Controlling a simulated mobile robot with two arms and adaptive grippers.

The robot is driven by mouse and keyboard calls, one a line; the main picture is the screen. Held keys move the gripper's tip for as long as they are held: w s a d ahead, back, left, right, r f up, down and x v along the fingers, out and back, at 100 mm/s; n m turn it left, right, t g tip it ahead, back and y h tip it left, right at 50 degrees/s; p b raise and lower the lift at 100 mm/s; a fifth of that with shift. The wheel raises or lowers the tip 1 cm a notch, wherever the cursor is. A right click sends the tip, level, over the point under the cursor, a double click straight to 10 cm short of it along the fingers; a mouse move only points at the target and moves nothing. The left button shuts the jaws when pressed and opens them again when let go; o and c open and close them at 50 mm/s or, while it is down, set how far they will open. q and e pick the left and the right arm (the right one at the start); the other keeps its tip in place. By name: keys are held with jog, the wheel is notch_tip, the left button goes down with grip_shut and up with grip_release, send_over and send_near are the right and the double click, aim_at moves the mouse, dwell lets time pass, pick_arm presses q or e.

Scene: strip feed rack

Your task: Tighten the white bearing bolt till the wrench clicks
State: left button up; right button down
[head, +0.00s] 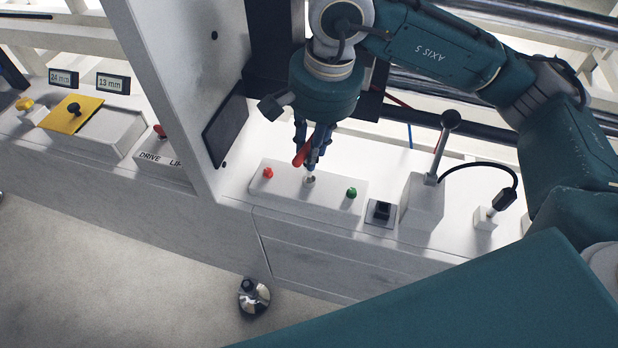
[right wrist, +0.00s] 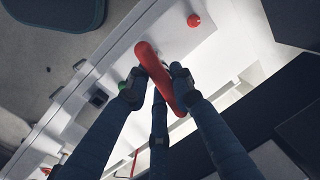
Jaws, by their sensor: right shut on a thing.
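My right gripper (head: 313,158) is shut on the red handle of the wrench (head: 302,153), just above the low white block (head: 335,193). In the right wrist view the red handle (right wrist: 158,72) lies slanted between the blue fingers. The fingers hide the wrench's working end. A pale, silvery bolt head (head: 309,179), seemingly the white bearing bolt, shows on the block right below the fingers, between a red knob (head: 268,173) and a green knob (head: 351,193). I cannot tell whether the wrench is seated on it. My left gripper is not in view.
Right of the block are a black switch (head: 381,211), a lever with a black ball (head: 450,119) and a cabled black plug (head: 502,198). A white upright post (head: 180,90) and dark panel (head: 225,130) stand left. Displays (head: 113,83) are farther left.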

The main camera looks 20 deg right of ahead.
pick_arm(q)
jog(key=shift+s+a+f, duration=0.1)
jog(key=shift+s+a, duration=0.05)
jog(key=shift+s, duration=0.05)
pick_arm(e)
jog(key=shift+r, duration=0.15)
jog(key=shift+r, duration=0.4)
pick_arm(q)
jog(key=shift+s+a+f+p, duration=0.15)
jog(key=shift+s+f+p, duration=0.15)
pick_arm(e)
jog(key=shift+r, duration=0.1)
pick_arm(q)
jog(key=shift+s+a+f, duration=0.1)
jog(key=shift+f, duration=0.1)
pick_arm(e)
jog(key=shift+r, duration=0.35)
jog(key=shift+r+p, duration=0.25)
jog(key=shift+p, duration=0.05)
jog(key=shift+r, duration=0.1)
